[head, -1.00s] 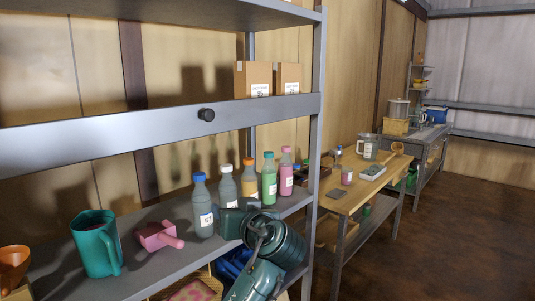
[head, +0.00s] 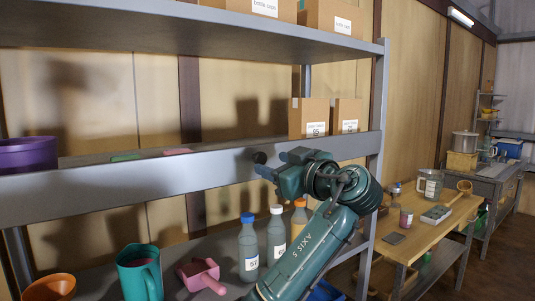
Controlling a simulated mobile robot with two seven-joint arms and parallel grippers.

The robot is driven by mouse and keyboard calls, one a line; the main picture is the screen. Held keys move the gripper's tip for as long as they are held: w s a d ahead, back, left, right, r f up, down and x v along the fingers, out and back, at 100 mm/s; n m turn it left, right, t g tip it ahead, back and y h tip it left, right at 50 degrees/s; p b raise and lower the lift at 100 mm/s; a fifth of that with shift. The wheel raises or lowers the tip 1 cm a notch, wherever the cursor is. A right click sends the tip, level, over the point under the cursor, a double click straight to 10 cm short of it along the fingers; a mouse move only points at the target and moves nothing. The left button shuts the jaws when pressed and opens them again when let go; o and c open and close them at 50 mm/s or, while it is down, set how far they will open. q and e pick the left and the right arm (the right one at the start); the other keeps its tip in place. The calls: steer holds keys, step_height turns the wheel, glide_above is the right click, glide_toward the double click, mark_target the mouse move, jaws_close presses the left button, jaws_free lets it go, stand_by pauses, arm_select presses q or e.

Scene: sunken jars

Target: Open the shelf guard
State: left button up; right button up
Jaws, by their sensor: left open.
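The shelf guard (head: 130,176) is a long grey bar across the front of the middle shelf level. It stands upright along the shelf front. A round black knob (head: 259,157) sticks out from its face. My left gripper (head: 272,164) is open, with its blue fingers right by the knob on its right side. I cannot tell whether the fingers touch the knob or guard. My right gripper is not in view.
Boxes (head: 309,118) and a purple container (head: 28,154) stand behind the guard. Below are a teal jug (head: 139,274), a pink scoop (head: 201,275) and several bottles (head: 248,248). A wooden table (head: 431,243) stands at the right.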

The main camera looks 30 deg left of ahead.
mark_target(262, 160)
arm_select(q)
steer(key=shift+p+x, duration=0.4)
steer(key=shift+x, duration=1.45)
steer(key=shift+c, duration=0.4)
jaws_close()
